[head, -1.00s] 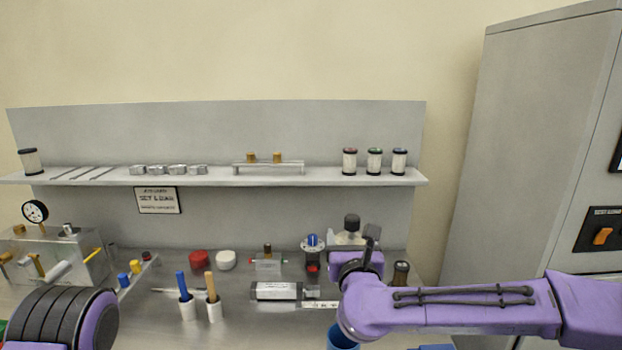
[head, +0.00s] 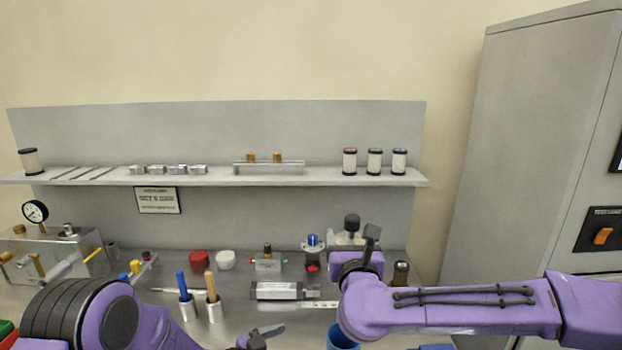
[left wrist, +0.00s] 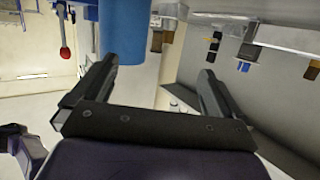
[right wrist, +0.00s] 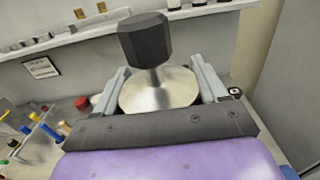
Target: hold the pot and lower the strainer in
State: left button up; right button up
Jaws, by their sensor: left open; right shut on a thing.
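The blue cylinder (head: 343,338), which I take as the pot, shows only in part at the bottom of the head view, below my right arm. It also shows at the top of the left wrist view (left wrist: 124,38), by one finger. My left gripper (head: 258,338) is open and to the left of it. My right gripper (right wrist: 160,92) is shut on a round metal piece with a black knob (right wrist: 146,40), which I take as the strainer. The knob points up in the head view (head: 352,222). Its underside is hidden.
Two white cups with a blue-handled (head: 182,284) and a tan-handled tool (head: 211,286) stand left of centre. A shelf (head: 210,178) runs along the back; a tall cabinet (head: 510,150) stands right.

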aim_at(330, 348)
pick_arm(q)
jog(key=d+m+g, duration=0.1)
jog(key=d+g, duration=0.1)
jog(key=d, duration=0.1)
jog(key=s+d+m+g+h, duration=0.1)
jog(key=d, duration=0.1)
jog(key=shift+s+d+r+m, duration=0.1)
jog(key=shift+d+r+m, duration=0.1)
jog(key=shift+m, duration=0.1)
jog(key=x, duration=0.8)
jog(key=shift+d+f, duration=0.2)
jog(key=shift+d, duration=0.2)
jog(key=shift+b, duration=0.45)
pick_arm(e)
jog(key=shift+f, duration=0.4)
pick_arm(q)
jog(key=c, duration=0.7)
jog(key=shift+s+f, duration=0.15)
jog(key=shift+f, duration=0.1)
pick_arm(e)
jog(key=shift+f, duration=0.15)
jog(key=shift+f, duration=0.1)
notch_tip(330, 348, down, 11)
jog(key=shift+r, duration=0.2)
